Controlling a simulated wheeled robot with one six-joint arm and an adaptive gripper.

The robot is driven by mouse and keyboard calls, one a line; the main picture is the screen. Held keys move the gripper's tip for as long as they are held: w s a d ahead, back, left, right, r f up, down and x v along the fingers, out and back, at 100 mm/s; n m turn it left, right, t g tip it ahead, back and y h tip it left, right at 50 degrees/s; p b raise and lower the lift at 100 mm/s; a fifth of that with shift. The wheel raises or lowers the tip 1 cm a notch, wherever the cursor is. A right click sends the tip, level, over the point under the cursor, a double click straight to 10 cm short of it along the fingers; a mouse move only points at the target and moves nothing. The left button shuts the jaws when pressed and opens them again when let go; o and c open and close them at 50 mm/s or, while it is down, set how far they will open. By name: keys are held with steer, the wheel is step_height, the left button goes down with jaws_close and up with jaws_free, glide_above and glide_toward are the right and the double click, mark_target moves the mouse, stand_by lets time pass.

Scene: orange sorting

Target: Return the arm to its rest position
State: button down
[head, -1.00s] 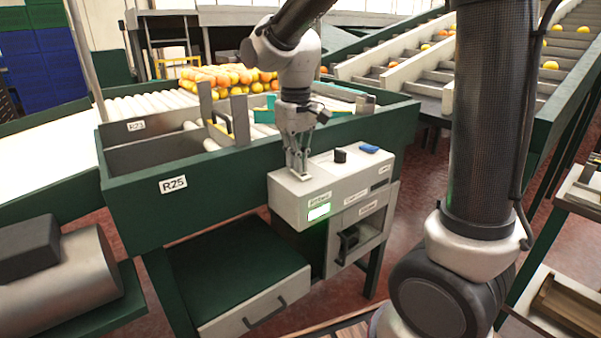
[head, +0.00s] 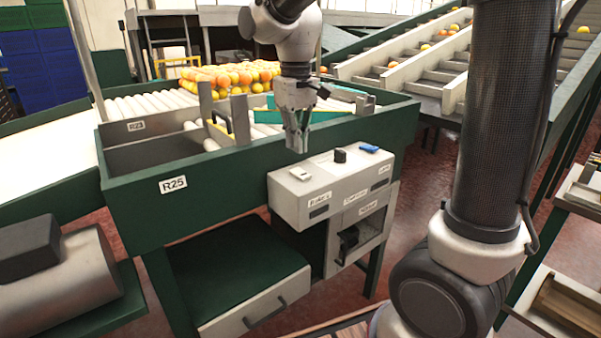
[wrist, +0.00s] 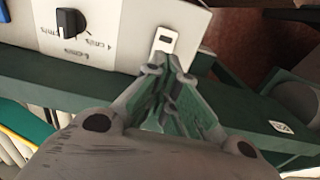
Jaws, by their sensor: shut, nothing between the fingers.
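My gripper (head: 297,143) points down, shut and empty, a little above the control box (head: 317,192) on the side of the green conveyor frame. In the wrist view my gripper (wrist: 172,68) shows its fingers together near a white rocker switch (wrist: 165,42). That switch also shows on the box top in the head view (head: 300,173), apart from the fingertips. A black knob (head: 340,156) and a blue button (head: 368,148) sit farther right on the box. The box's front display is dark.
The green conveyor frame (head: 225,180) with its R25 label lies behind and left of the box. Oranges and yellow fruit (head: 225,77) are heaped on the rollers behind. A stepped conveyor (head: 490,65) rises at the right. Open air surrounds the gripper above the box.

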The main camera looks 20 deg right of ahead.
mark_target(311, 175)
steer(key=shift+r, duration=0.85)
steer(key=shift+f, duration=0.3)
steer(key=s, duration=0.1)
steer(key=s+d+f, duration=0.1)
steer(key=s+d, duration=0.1)
steer(key=shift+s+d+f, duration=0.1)
steer(key=shift+s+f, duration=0.15)
steer(key=shift+f, duration=0.15)
steer(key=s+d+r+m+t, duration=0.1)
steer(key=s+d+m+t, duration=0.2)
steer(key=s+d, duration=0.9)
steer(key=s+t, duration=0.1)
steer(key=s, duration=0.2)
steer(key=shift+s+d+r+m, duration=0.25)
steer(key=shift+d+r+m, duration=0.05)
steer(key=shift+d+r, duration=0.1)
steer(key=shift+a, duration=0.1)
